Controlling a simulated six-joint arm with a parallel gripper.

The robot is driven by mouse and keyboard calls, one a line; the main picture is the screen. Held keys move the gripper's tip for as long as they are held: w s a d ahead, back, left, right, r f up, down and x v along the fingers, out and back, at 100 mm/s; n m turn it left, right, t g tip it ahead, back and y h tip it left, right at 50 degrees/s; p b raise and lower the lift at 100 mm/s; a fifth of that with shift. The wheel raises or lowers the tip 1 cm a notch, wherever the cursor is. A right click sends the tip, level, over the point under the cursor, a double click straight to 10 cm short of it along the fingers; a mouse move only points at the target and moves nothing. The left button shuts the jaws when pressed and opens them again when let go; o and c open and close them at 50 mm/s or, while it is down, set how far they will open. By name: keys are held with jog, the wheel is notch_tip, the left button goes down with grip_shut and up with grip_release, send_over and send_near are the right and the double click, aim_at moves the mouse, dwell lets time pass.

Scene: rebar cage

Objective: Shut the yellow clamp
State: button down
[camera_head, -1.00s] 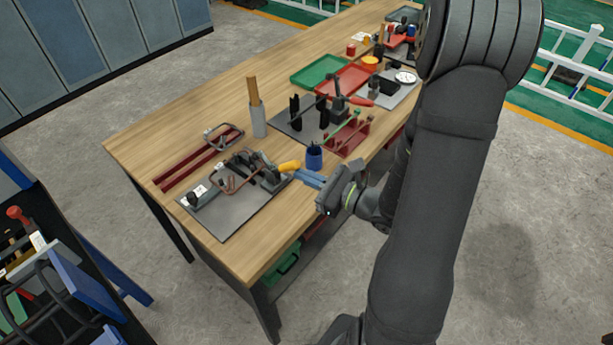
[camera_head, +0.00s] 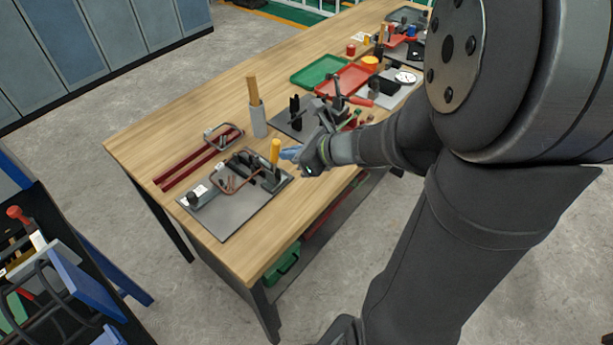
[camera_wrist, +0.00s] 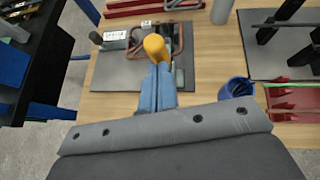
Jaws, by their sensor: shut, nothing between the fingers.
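The yellow clamp handle (camera_head: 275,152) stands upright at the right end of the dark clamp fixture on a grey plate (camera_head: 232,220). In the wrist view the yellow handle (camera_wrist: 155,46) is just beyond my fingertips. A bent copper-brown rebar loop (camera_head: 229,186) lies in the fixture, with a small white-labelled block at its left end. My gripper (camera_head: 290,153) has blue fingers, is shut and empty, and is right beside the handle. In the wrist view the closed fingers (camera_wrist: 158,90) meet the handle's near side, or nearly so; I cannot tell whether they touch.
Red bars (camera_head: 190,165) lie behind the plate, and a grey cup (camera_head: 257,120) with a wooden stick stands behind the fixture. A blue cup (camera_wrist: 237,88) is right of my fingers. Green (camera_head: 319,70) and red trays lie farther back.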

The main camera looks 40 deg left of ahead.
jog(key=shift+a+r, duration=0.3)
jog(key=shift+a, duration=0.25)
jog(key=shift+a+r, duration=0.25)
jog(key=shift+a, duration=0.25)
jog(key=shift+a+r, duration=0.15)
jog(key=shift+r, duration=0.05)
jog(key=f+v, duration=0.1)
jog(key=v, duration=1.2)
jog(key=shift+w+d, duration=0.25)
jog(key=shift+d, duration=0.1)
jog(key=shift+a+r, duration=0.1)
